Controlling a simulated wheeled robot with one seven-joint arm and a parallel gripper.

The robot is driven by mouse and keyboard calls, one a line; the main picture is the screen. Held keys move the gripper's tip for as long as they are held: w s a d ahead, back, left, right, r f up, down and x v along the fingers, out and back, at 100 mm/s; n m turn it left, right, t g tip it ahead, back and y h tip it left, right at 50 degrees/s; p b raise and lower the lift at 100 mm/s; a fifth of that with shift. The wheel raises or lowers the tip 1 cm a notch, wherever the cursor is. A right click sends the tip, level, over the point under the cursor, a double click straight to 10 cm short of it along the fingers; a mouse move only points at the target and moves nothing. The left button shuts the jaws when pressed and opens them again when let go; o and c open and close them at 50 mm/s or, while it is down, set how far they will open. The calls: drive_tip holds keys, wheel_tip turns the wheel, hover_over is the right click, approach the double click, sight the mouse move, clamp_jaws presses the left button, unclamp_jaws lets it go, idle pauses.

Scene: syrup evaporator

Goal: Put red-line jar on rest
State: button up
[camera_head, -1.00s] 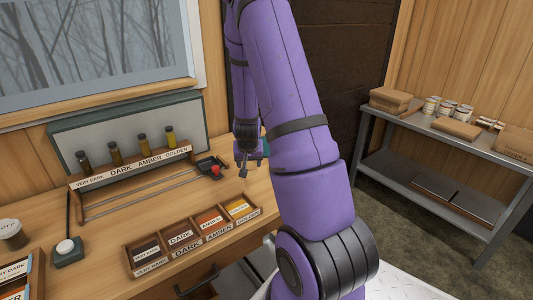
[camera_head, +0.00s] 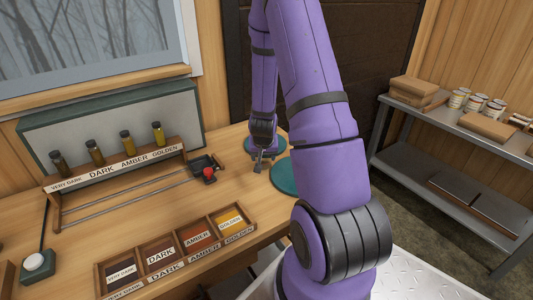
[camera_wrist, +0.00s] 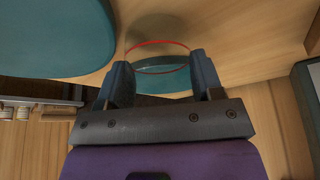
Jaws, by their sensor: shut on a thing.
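My gripper (camera_head: 260,160) is low over the right end of the wooden bench. In the wrist view its two fingers (camera_wrist: 163,82) are shut on a clear jar (camera_wrist: 160,58) with a thin red line round it. The jar is see-through and hard to make out in the head view, so I cannot tell whether its base touches the bench. A teal round pad (camera_head: 287,179) lies on the bench to the right of my gripper; it also shows large in the wrist view (camera_wrist: 50,35). More teal shows behind my gripper. I cannot tell which thing is the rest.
A long rack (camera_head: 120,168) with several syrup vials stands before a light panel (camera_head: 110,118). A slider with a red knob (camera_head: 209,174) is left of my gripper. A box of labelled grade tiles (camera_head: 178,255) is nearer. A metal shelf (camera_head: 465,130) stands at right.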

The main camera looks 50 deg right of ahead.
drive_tip(key=shift+f, duration=0.1)
drive_tip(key=o, duration=0.5)
drive_tip(key=shift+f, duration=0.1)
drive_tip(key=o, duration=0.4)
drive_tip(key=shift+o, duration=0.2)
